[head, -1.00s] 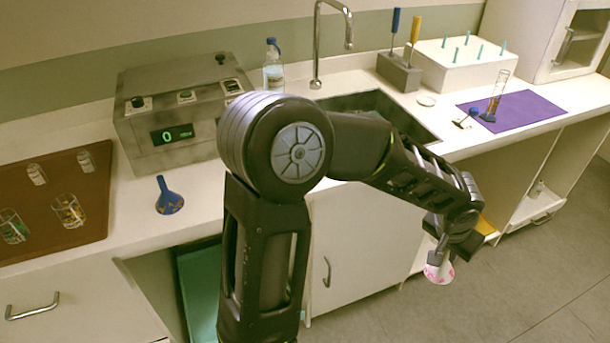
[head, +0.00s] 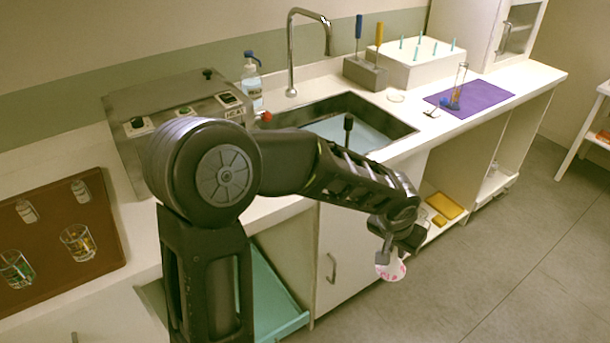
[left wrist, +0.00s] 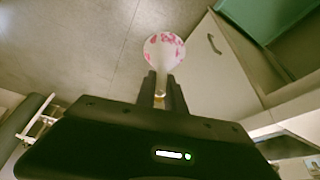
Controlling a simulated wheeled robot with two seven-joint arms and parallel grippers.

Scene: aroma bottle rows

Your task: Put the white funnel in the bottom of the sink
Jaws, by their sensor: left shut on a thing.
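The white funnel (head: 391,271) has pink markings and hangs from my left gripper (head: 387,250), in front of the cabinets and below the counter edge. In the left wrist view my left gripper (left wrist: 163,82) is shut on the funnel's narrow end, with the funnel's wide mouth (left wrist: 164,49) beyond the fingertips. The sink (head: 376,138) is a basin in the counter, behind and above the gripper, with a bluish bottom. My arm hides part of its near side. My right gripper is not in view.
A dark upright handle (head: 348,127) stands in the sink. The faucet (head: 291,50) rises behind it. A grey box with controls (head: 165,95) and a brown tray (head: 95,262) with glasses are left. A purple mat (head: 485,95) is right. The floor right of the gripper is clear.

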